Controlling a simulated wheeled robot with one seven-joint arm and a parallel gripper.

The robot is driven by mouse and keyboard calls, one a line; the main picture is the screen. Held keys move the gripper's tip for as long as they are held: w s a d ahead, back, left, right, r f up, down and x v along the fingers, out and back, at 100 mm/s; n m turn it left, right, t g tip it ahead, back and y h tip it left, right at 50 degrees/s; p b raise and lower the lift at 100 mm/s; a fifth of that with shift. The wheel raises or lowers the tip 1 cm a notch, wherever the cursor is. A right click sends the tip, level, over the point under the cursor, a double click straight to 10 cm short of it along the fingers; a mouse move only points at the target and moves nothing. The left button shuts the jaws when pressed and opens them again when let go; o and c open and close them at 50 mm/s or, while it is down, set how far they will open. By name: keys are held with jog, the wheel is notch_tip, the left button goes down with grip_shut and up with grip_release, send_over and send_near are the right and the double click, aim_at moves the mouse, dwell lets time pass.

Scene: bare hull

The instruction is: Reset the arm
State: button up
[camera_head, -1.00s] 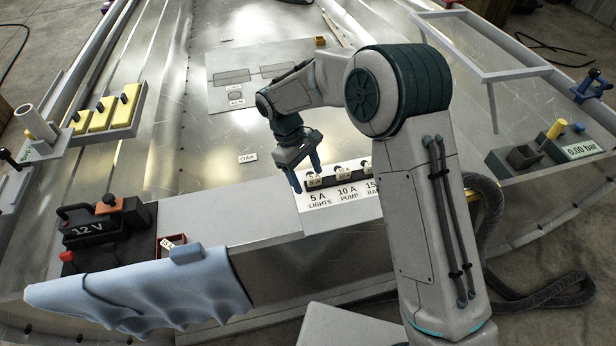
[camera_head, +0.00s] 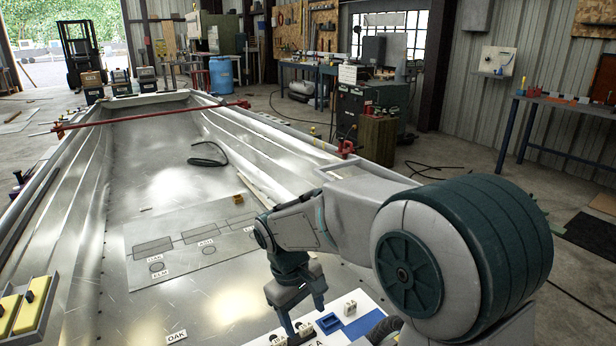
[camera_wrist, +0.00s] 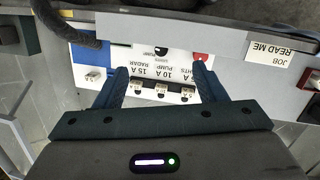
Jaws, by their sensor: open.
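My gripper (camera_head: 302,318) hangs from my bent arm, pointing down, above the fuse panel at the bottom of the head view. In the wrist view my gripper (camera_wrist: 160,80) has its two blue fingers wide apart with nothing between them but a view of the panel below. The white fuse panel (camera_wrist: 180,57) carries labels such as 15 A radar and 10 A pump. Several small pale fuses (camera_wrist: 162,91) show in a row between and beyond the fingers.
A metal plate (camera_head: 180,225) with labelled outlines lies on the hull floor. Yellow blocks (camera_head: 30,305) sit at the left edge. A red bar (camera_head: 150,118) spans the hull, and a black hose (camera_head: 207,155) lies inside. A "Job read me" card (camera_wrist: 285,50) shows at right.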

jog(key=s+d+r+m+t+y+p, duration=0.2)
jog(key=s+d+r+m+p, duration=0.6)
jog(key=s+d+r, duration=0.6)
jog(key=shift+s+d+r+m+t, duration=0.15)
jog(key=shift+d+r+m+t, duration=0.15)
jog(key=shift+d+t, duration=0.5)
jog(key=shift+d, duration=0.15)
